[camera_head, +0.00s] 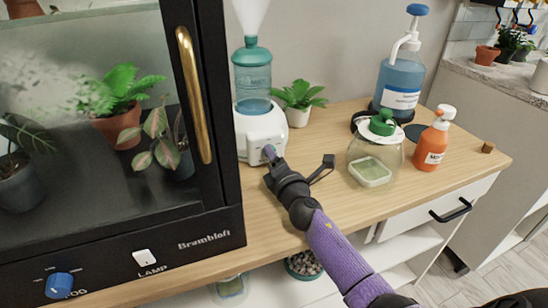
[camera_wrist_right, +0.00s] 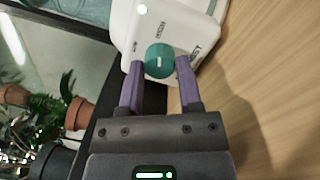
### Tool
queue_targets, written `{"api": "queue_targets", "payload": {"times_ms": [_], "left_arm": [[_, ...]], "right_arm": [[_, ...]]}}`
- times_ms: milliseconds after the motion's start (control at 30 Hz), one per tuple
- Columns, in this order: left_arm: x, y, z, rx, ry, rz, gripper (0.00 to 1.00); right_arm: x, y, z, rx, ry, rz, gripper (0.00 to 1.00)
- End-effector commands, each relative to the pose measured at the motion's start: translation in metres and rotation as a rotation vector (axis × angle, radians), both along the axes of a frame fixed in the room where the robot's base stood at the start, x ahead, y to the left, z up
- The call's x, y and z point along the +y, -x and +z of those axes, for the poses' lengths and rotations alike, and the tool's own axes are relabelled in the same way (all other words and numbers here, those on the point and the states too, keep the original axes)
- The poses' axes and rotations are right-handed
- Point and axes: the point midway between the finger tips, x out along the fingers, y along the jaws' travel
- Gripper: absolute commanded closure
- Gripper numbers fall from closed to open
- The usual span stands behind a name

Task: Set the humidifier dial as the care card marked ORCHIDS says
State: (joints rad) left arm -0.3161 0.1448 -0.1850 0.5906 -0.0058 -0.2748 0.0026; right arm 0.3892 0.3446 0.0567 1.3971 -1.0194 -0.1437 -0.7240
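The humidifier (camera_head: 262,132) stands on the wooden counter beside the cabinet, with a white base, a teal tank and mist rising from its top. Its round teal dial (camera_wrist_right: 159,61), with a small white mark, shows in the right wrist view. The small labels around it are too blurred to read. My right gripper (camera_head: 268,152) is at the front of the humidifier. In the wrist view its two purple fingers (camera_wrist_right: 160,64) flank the dial and appear to be closed on its sides. No care card marked ORCHIDS shows. My left gripper is out of view.
A dark-framed glass cabinet (camera_head: 220,228) with plants inside stands at left. A small potted plant (camera_head: 298,100) is behind the humidifier. A glass jar (camera_head: 375,160), an orange bottle (camera_head: 433,140) and a blue pump bottle (camera_head: 400,75) stand to the right. The counter's front middle (camera_head: 365,210) is clear.

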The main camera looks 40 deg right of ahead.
Motion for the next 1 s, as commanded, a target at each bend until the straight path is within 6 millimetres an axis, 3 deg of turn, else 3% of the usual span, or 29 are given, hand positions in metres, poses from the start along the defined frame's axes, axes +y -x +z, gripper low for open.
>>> {"api": "queue_targets", "payload": {"times_ms": [33,133,467,800,1000], "left_arm": [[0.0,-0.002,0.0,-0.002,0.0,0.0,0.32],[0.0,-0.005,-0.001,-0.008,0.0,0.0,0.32],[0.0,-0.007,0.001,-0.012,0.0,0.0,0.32],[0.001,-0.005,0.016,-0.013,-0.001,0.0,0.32],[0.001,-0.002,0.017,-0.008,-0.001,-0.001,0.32]], "right_arm": [[0.0,0.0,0.0,0.001,0.0,0.0,0.43],[0.0,0.0,0.0,0.0,0.001,0.0,0.23],[0.001,0.004,0.0,0.0,0.001,0.001,0.23],[0.018,0.071,-0.003,0.002,0.0,-0.001,0.23],[0.024,0.093,-0.006,0.001,0.001,-0.001,0.23]]}}
